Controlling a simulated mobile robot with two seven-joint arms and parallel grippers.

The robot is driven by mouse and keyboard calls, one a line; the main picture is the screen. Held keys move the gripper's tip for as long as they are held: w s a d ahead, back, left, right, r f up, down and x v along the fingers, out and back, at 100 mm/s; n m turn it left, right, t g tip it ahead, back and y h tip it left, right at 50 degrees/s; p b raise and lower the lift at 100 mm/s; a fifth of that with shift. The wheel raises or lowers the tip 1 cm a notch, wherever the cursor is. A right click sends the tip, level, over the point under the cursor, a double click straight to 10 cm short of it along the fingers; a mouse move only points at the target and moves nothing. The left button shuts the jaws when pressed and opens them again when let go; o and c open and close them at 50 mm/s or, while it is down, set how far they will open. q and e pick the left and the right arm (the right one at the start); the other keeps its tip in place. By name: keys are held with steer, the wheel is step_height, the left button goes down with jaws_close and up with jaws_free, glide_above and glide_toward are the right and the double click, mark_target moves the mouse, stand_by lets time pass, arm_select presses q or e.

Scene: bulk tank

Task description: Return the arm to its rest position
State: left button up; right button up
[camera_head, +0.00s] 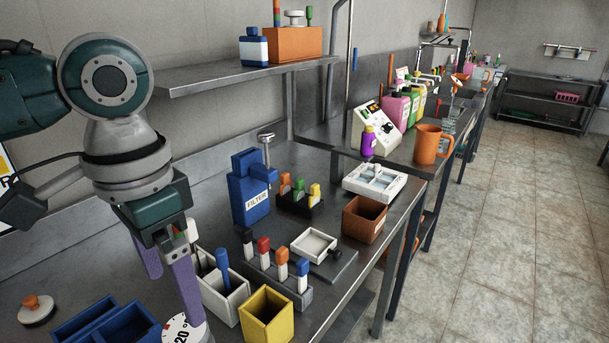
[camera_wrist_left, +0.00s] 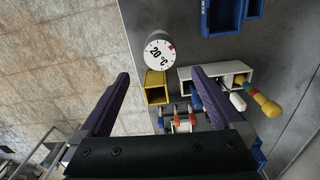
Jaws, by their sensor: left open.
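My left arm (camera_head: 104,76) comes in from the left of the head view, bent downward over the metal bench. Its gripper (camera_head: 172,298) points down with its two purple fingers spread apart and nothing between them. In the left wrist view the open fingers (camera_wrist_left: 162,78) frame a white round dial marked 20 °C (camera_wrist_left: 159,52) and a yellow box (camera_wrist_left: 155,87), both beyond the tips. In the head view one fingertip overlaps the dial (camera_head: 183,330); I cannot tell whether they touch. My right gripper is not in view.
A white divided box (camera_head: 231,311), the yellow box (camera_head: 267,317) and blue bins (camera_head: 122,327) stand close around the gripper. A blue filter unit (camera_head: 250,195) and a row of colored-top bottles (camera_head: 263,247) are farther back. A shelf (camera_head: 240,72) overhangs the bench. The floor at right is clear.

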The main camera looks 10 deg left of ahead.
arm_select(q)
steer(key=s+d+f+m+t+h, duration=0.1)
steer(key=s+d+f+t+h, duration=0.15)
steer(key=s+d, duration=0.65)
steer(key=s+a+n+t+y, duration=0.1)
steer(key=s+a+n+y, duration=0.1)
steer(key=s+a+n, duration=0.4)
step_height(320, 180, up, 36)
steer(key=s+m+p, duration=0.1)
steer(key=p, duration=3.4)
steer(key=shift+s+m, duration=0.2)
steer(key=shift+m, duration=0.2)
steer(key=shift+f, duration=0.1)
stand_by(1.0)
